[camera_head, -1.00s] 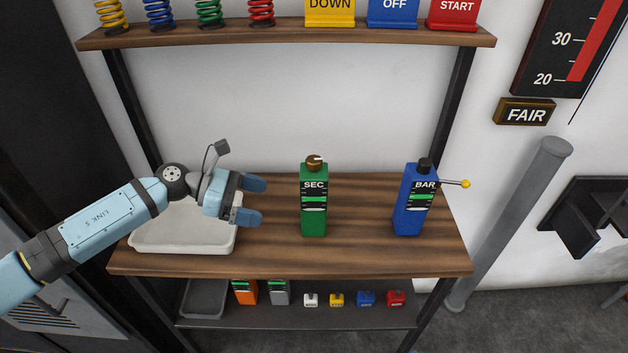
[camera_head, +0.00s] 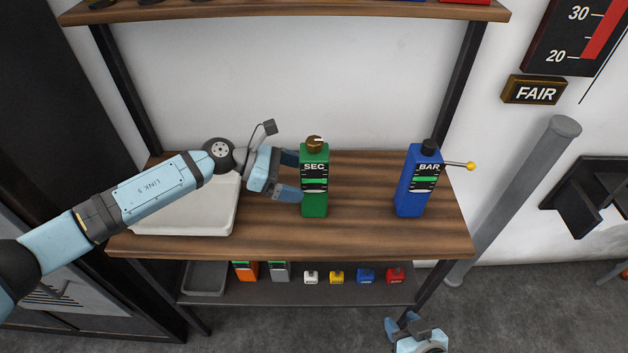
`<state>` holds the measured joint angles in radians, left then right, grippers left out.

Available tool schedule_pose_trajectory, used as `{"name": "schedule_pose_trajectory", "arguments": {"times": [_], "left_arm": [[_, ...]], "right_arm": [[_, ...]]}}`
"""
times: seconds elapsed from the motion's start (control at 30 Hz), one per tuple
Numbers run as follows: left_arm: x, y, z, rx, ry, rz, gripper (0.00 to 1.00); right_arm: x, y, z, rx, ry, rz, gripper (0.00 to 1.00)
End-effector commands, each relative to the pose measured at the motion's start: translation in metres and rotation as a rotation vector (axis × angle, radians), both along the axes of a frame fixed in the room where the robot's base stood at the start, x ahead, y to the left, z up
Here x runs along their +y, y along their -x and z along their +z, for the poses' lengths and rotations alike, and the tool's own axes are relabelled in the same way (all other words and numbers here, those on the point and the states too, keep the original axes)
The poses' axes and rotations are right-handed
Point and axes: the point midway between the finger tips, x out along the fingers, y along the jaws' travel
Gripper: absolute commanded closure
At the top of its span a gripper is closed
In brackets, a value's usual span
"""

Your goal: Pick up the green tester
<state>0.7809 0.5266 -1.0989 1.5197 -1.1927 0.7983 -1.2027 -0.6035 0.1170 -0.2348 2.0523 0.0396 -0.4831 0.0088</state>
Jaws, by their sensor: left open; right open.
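The green tester (camera_head: 314,203), marked SEC with a brown knob on top, stands upright on the wooden shelf. My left gripper (camera_head: 293,175) is open at its left side, with its fingers pointing right. The fingertips reach the tester's left edge, one towards the back and one towards the front. I cannot tell whether they touch it. My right gripper (camera_head: 403,322) is low at the bottom of the view, in front of the shelf unit, open and away from the tester.
A blue tester (camera_head: 411,197) marked BAR, with a yellow-tipped lever, stands to the right. A white tray (camera_head: 200,217) lies at the left, under my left arm. The lower shelf (camera_head: 300,294) holds a grey tray and several small items. Wood between the two testers is clear.

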Motion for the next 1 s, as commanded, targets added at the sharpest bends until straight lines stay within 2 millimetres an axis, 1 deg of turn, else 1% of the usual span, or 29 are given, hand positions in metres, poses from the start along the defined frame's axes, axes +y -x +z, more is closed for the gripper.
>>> {"name": "schedule_pose_trajectory", "arguments": {"times": [0.03,0.1,0.23,0.33,0.53,0.57,0.6,0.67,0.7,0.77,0.8,0.9,1.0], "left_arm": [[-0.009,-0.001,-0.002,0.002,0.002,-0.001,0.06],[-0.019,-0.003,-0.007,0.001,0.002,-0.001,0.06],[-0.033,-0.003,-0.013,0.001,0.002,-0.001,0.06],[-0.036,-0.003,-0.015,0.001,0.001,0.0,0.06],[-0.036,-0.003,-0.016,0.001,0.001,0.0,0.06],[-0.036,-0.003,-0.016,0.001,0.001,0.0,0.13],[-0.036,-0.003,-0.016,0.001,0.001,0.0,0.22],[-0.036,-0.003,-0.016,0.001,0.001,0.0,0.36],[-0.036,-0.003,-0.016,0.001,0.001,0.0,0.45],[-0.036,-0.003,-0.016,0.001,0.001,0.0,0.59],[-0.036,-0.003,-0.016,0.001,0.001,0.0,0.68],[-0.037,-0.003,-0.014,-0.001,0.004,0.001,0.88],[-0.037,-0.003,-0.014,-0.001,0.004,0.001,0.88]], "right_arm": [[0.0,-0.001,0.003,-0.001,-0.003,-0.002,0.57],[0.001,-0.002,0.005,-0.001,-0.005,-0.005,0.57],[0.0,-0.003,0.005,-0.002,-0.005,-0.006,0.57],[0.0,-0.003,0.004,-0.003,-0.003,-0.007,0.57],[-0.002,-0.002,0.003,-0.001,0.002,-0.003,0.57],[-0.002,-0.002,0.003,-0.001,0.003,-0.003,0.57],[-0.003,-0.001,0.002,0.0,0.004,-0.001,0.57],[-0.004,0.0,0.002,0.002,0.007,0.001,0.57],[-0.004,0.001,0.001,0.004,0.009,0.002,0.57],[-0.005,0.003,0.0,0.005,0.011,0.003,0.57],[-0.005,0.004,0.0,0.007,0.011,0.004,0.57],[-0.004,0.005,0.0,0.01,0.01,0.005,0.57],[-0.003,0.005,0.0,0.009,0.007,0.004,0.57]]}}
